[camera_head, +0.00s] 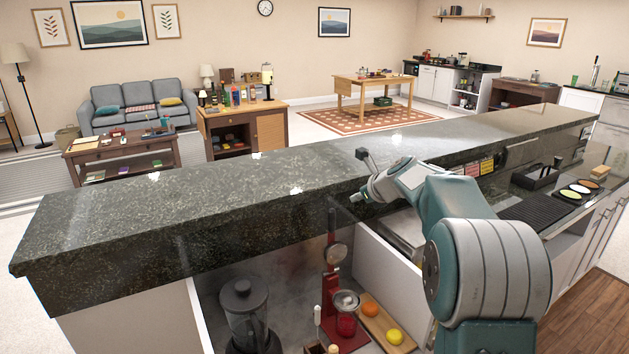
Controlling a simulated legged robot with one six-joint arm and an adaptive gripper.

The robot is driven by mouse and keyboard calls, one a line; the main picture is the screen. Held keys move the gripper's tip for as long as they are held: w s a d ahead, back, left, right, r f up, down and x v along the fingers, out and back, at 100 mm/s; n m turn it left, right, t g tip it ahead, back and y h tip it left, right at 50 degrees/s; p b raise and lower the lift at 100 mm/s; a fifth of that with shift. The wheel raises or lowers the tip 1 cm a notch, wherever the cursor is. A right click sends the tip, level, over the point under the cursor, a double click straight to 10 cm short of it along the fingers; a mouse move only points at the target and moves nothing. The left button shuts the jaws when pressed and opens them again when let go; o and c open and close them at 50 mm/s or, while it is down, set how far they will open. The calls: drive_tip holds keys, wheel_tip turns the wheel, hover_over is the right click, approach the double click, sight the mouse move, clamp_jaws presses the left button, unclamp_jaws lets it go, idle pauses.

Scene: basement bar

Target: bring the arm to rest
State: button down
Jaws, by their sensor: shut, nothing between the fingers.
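My arm, teal and pale grey, rises from the lower right and bends over the dark stone bar top. Its end, my gripper (362,194), shows small near the front edge of the bar top, right of the picture's middle. It is shut and empty, and it points to the left. The wrist and forearm hide part of the counter behind them. I cannot tell how far the gripper stands from the stone.
The raised bar top (190,203) is clear on the left. Below are a blender (243,315), a red juicer (337,320), and an orange (370,309) and a lemon (395,337) on a board. A black drip mat (538,212) and a caddy (541,178) lie right.

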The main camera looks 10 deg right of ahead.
drive_tip(key=s+a+r+n+g, duration=0.1)
drive_tip(key=s+a+r+n, duration=0.15)
drive_tip(key=s+n, duration=0.35)
drive_tip(key=s+a+r+n+g, duration=0.1)
drive_tip(key=s+a+n, duration=0.25)
drive_tip(key=s, duration=0.45)
drive_tip(key=s+a+r+n, duration=0.1)
drive_tip(key=s+a+n, duration=0.2)
drive_tip(key=s+n, duration=0.25)
drive_tip(key=s+f+n+g+h, duration=0.1)
drive_tip(key=s+f+n+h, duration=0.1)
drive_tip(key=s+n, duration=0.5)
drive_tip(key=s+f+n+g+h, duration=0.1)
drive_tip(key=s+f+n, duration=0.3)
drive_tip(key=s, duration=1.3)
drive_tip(key=n, duration=0.3)
drive_tip(key=shift+s+a+f+n+h, duration=0.3)
drive_tip(key=shift+s+f+n+h, duration=0.1)
